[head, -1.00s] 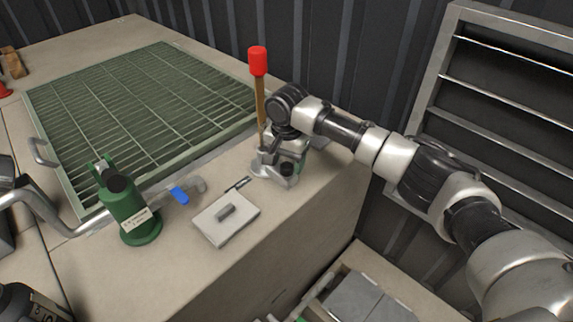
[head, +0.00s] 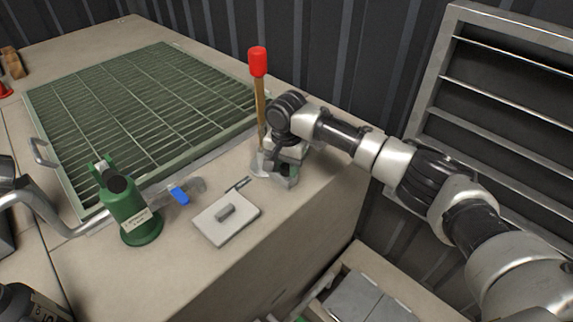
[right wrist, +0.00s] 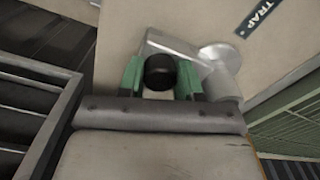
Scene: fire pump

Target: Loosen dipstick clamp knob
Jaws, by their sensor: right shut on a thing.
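The dipstick stands upright with a red grip (head: 258,62) on a brown stem, its foot in a grey metal clamp (head: 261,168) near the bench's right end. The clamp's black round knob (right wrist: 160,72) sits between the green fingers of my right gripper (right wrist: 160,78), which is shut on it. In the head view the right gripper (head: 287,172) is beside the clamp and hides the knob. The clamp's grey bracket and round base (right wrist: 222,58) show behind the fingers in the right wrist view. My left gripper is not in view.
A flat grey plate with a small handle (head: 227,217) lies in front of the clamp. A green grate (head: 130,115) lies behind. A louvred panel (head: 500,110) is at right.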

